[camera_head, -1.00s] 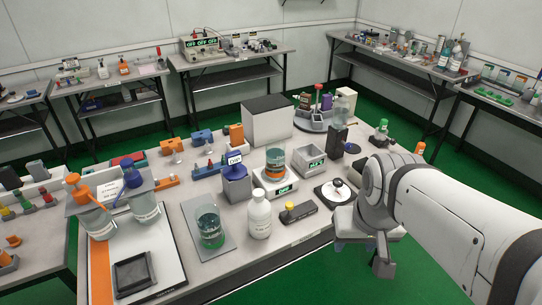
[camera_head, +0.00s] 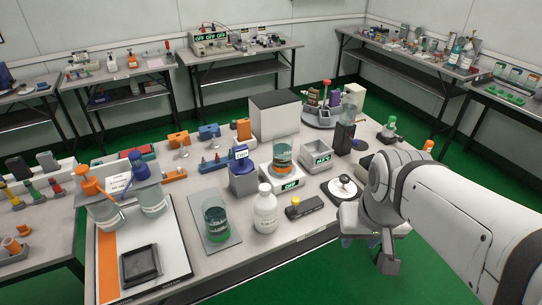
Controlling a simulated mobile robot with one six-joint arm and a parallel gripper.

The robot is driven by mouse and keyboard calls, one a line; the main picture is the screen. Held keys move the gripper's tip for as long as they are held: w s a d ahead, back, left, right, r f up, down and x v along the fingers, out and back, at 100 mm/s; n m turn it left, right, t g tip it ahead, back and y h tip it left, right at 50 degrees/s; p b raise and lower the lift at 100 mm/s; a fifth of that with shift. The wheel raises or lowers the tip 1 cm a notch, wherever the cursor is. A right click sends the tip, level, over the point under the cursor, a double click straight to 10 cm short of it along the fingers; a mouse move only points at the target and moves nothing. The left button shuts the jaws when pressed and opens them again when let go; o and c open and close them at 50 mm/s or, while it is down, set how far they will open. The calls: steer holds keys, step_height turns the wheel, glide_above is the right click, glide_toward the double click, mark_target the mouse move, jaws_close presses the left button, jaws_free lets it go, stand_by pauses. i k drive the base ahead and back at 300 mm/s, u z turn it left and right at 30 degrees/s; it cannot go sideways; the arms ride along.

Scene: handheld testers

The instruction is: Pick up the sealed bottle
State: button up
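A white bottle with a white cap (camera_head: 265,209) stands upright near the front edge of the table, between a glass beaker of green liquid (camera_head: 215,222) and a small black device with a yellow knob (camera_head: 304,207). It looks closed; I cannot read any label that would confirm it is the sealed one. My gripper (camera_head: 368,248) hangs at the table's front right, to the right of the bottle and well apart from it. Its fingers look spread, with nothing visible between them. Part of the gripper is hidden by my own wrist.
A scale (camera_head: 284,184) with a beaker (camera_head: 283,158) stands behind the bottle. A blue-topped grey block (camera_head: 243,180) is behind left. A round black-and-white device (camera_head: 342,190) sits near my gripper. Bottles with orange (camera_head: 90,186) and blue (camera_head: 138,171) tops stand at the left.

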mark_target(265, 206)
steer(key=u, duration=3.45)
steer(key=k, duration=1.35)
steer(key=z, duration=1.35)
steer(key=i, duration=1)
